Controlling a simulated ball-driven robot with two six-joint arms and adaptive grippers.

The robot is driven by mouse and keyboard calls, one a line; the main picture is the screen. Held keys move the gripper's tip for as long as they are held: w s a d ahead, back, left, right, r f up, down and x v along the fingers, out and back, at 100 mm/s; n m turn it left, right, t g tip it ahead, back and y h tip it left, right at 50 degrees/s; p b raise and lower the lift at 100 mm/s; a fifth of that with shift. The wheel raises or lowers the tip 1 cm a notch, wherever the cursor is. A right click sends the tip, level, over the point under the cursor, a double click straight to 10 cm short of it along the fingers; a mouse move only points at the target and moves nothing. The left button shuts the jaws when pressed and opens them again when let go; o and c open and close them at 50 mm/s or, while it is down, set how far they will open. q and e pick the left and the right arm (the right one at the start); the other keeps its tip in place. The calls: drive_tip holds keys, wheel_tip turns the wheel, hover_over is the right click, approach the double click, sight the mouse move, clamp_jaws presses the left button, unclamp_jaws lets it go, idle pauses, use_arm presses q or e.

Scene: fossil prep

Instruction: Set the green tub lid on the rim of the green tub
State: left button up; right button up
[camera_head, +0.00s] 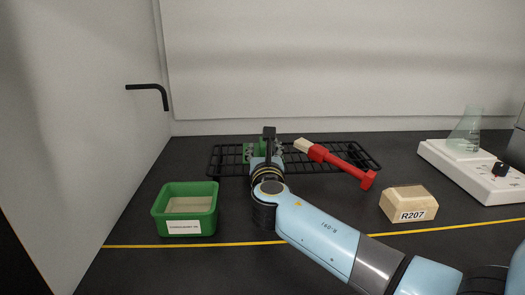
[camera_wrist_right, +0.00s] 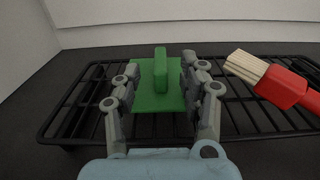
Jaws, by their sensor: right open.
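The green tub (camera_head: 208,223) stands on the dark bench at the left, open at the top, with a white label on its front and something pale inside. The green tub lid (camera_wrist_right: 146,98) is a flat square plate with an upright ridge handle and rests on the black wire rack. My right gripper (camera_wrist_right: 164,68) is open over the lid, with one finger on each side of the ridge; I see no clear contact. In the head view my right gripper (camera_head: 263,152) and wrist hide most of the lid. My left gripper is not in view.
The wire rack (camera_head: 226,160) also carries a red brush (camera_head: 341,164) with pale bristles, right of the lid. A beige block marked R207 (camera_head: 407,203) and a white device (camera_head: 465,172) with a flask (camera_head: 467,131) stand at the right. A yellow line (camera_head: 130,246) crosses the bench.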

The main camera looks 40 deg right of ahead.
sight(263, 149)
drive_tip(key=x, duration=0.3)
drive_tip(key=shift+f, duration=0.1)
clamp_jaws()
idle(0.4)
